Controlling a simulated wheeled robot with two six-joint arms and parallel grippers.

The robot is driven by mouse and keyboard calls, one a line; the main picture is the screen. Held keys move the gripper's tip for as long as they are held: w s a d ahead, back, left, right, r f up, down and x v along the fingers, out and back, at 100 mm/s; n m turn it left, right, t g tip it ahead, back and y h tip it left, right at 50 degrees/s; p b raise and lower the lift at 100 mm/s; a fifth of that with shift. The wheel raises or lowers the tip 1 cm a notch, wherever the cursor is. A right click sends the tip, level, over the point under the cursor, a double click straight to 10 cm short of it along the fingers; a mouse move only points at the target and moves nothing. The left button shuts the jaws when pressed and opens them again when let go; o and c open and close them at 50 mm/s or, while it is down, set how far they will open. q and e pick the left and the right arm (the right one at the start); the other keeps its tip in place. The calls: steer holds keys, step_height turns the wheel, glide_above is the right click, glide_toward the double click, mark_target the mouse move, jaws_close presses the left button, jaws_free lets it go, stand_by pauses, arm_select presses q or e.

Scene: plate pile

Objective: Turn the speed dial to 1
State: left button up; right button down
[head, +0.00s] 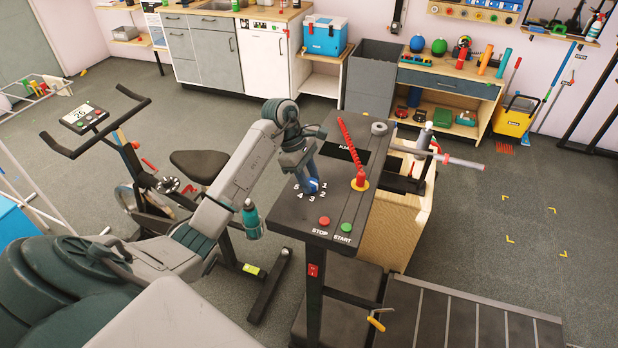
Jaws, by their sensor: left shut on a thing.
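The speed dial (311,186) is a small blue knob on the dark console (345,218), ringed by white numbers, of which 1 to 5 show. My left gripper (308,182) reaches down from above and is shut on the dial. The fingers cover part of the knob, so I cannot tell which number its pointer faces. The 1 is printed to the right of the dial, with 2 and 3 nearer the front. My right gripper is not in view.
A red STOP button (324,221) and a green START button (347,227) sit on the console in front of the dial. A red coiled cord (351,150) rises from a red key (360,180) to the dial's right. An exercise bike (150,180) stands left of the console.

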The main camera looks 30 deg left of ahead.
arm_select(q)
steer(key=shift+f+n+b, duration=0.2)
steer(key=shift+n+b, duration=0.2)
steer(key=shift+b, duration=0.4)
steer(key=n+t+b, duration=0.1)
steer(key=n+b, duration=0.1)
steer(key=b, duration=0.1)
steer(key=n+t+b, duration=0.1)
steer(key=n+b, duration=0.1)
steer(key=b, duration=0.1)
steer(key=shift+s+n+y, duration=0.15)
steer(key=shift+n+y, duration=0.25)
steer(key=shift+d+n+t+y+b, duration=0.1)
steer(key=shift+n+t+y+b, duration=0.25)
steer(key=shift+n+b, duration=0.65)
steer(key=shift+r+n+t+y+b, duration=0.2)
steer(key=shift+n+b, duration=0.25)
steer(key=shift+n, duration=0.65)
steer(key=o, duration=1)
steer(key=shift+s, duration=0.1)
